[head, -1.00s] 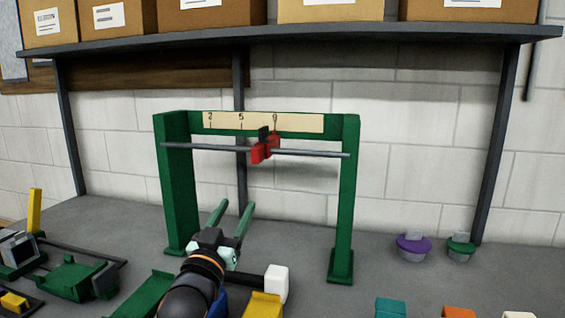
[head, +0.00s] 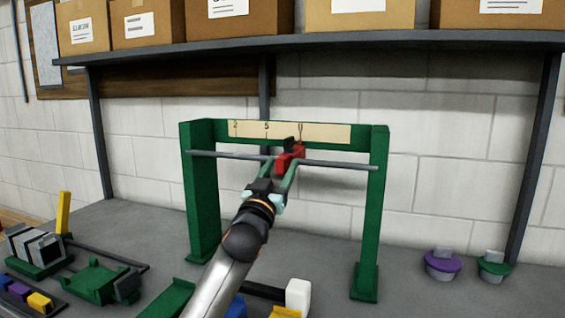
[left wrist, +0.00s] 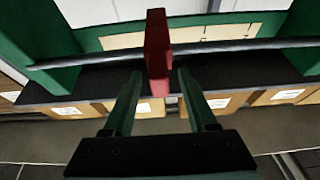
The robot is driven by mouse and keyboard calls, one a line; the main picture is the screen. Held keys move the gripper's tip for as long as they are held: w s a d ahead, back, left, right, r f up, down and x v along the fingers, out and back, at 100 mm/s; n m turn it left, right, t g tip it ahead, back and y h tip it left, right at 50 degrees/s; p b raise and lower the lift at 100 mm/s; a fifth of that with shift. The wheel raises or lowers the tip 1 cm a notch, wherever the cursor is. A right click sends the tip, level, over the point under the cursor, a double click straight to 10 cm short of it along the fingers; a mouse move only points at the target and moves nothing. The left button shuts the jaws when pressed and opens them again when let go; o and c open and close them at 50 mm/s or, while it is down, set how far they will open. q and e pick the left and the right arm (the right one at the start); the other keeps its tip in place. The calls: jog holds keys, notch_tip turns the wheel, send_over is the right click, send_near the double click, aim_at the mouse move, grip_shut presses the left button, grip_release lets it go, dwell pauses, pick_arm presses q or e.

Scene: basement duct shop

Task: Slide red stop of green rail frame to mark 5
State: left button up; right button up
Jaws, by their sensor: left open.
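The green rail frame (head: 201,190) stands upright on the bench, with a grey rod (head: 340,164) across it. A pale scale strip (head: 335,132) above the rod shows 2, 5 and a blurred third mark. The red stop (head: 291,157) sits on the rod below that third mark, right of the 5. My left gripper (head: 280,166) is open at the rod, by the stop. In the left wrist view, the red stop (left wrist: 158,50) is between the two green fingertips (left wrist: 160,74), with a gap on each side. My right gripper is not in view.
A shelf (head: 330,46) with cardboard boxes runs above the frame. Purple (head: 443,264) and green (head: 494,265) knobbed pieces stand to the right. Green fixtures (head: 100,282) and a yellow post (head: 63,214) are at the left. A white block (head: 298,295) lies in front.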

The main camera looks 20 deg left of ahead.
pick_arm(q)
jog(key=shift+x, duration=0.85)
jog(key=shift+c, duration=0.3)
grip_shut()
dwell(0.6)
